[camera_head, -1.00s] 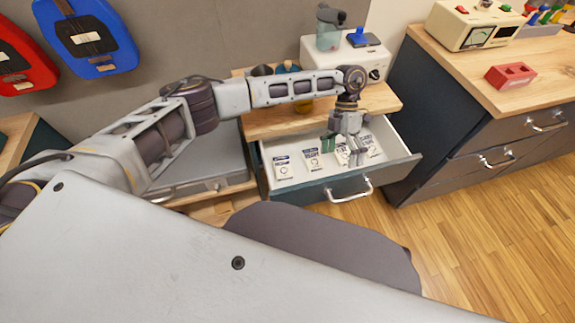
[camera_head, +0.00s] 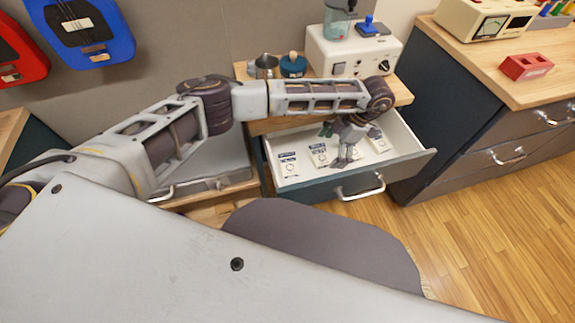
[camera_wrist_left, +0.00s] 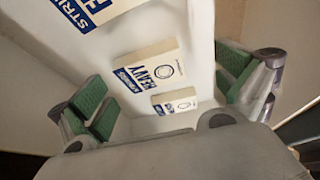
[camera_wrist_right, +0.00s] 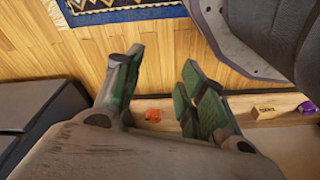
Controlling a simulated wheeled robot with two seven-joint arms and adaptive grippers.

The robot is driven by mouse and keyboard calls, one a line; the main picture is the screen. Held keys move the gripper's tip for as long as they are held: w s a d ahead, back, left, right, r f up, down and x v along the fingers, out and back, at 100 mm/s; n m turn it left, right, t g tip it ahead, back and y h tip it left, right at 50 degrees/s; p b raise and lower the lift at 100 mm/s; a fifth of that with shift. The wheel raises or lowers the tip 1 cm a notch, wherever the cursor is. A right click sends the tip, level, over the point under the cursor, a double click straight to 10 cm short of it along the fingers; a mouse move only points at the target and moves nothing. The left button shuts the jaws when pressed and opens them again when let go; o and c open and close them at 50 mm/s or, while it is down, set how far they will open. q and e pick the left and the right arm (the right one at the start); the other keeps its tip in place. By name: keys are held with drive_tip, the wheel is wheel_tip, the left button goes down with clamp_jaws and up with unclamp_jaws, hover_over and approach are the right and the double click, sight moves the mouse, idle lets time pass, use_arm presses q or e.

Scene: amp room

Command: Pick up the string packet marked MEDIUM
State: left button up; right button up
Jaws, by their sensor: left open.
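Several pale string packets lie flat in a row in the open white drawer. In the head view I see the left packet (camera_head: 287,164), another beside it (camera_head: 319,155) and the right packet (camera_head: 376,139); my left gripper partly hides the middle of the row. My left gripper (camera_head: 336,147) is open above the drawer, pointing down. In the left wrist view a packet marked HEAVY (camera_wrist_left: 150,70) lies between its fingers, apart from them. A smaller-looking packet (camera_wrist_left: 175,102) and a cut-off one (camera_wrist_left: 92,10) show too. I read MEDIUM on none. My right gripper (camera_wrist_right: 164,72) is open and empty.
The drawer front (camera_head: 340,186) with its handle stands out over the wood floor. A white device (camera_head: 352,52) and small jars stand on the bench top above. A wooden-topped cabinet (camera_head: 490,70) with a red block (camera_head: 526,67) is at the right.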

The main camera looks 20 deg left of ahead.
sight(313, 159)
idle(0.3)
use_arm(q)
drive_tip(key=shift+s+a, duration=0.45)
drive_tip(key=shift+a, duration=0.3)
drive_tip(key=shift+s+a, duration=0.4)
drive_tip(key=shift+a, duration=0.3)
drive_tip(key=shift+s+a, duration=0.5)
drive_tip(key=shift+a, duration=0.35)
drive_tip(key=shift+s+a, duration=0.3)
drive_tip(key=shift+a, duration=0.2)
drive_tip(key=shift+s+a, duration=0.3)
drive_tip(key=shift+a, duration=0.2)
drive_tip(key=shift+s+a, duration=0.1)
drive_tip(key=shift+a, duration=0.05)
use_arm(e)
drive_tip(key=shift+s+d+f, duration=0.15)
drive_tip(key=shift+f, duration=0.55)
use_arm(q)
drive_tip(key=shift+a, duration=0.1)
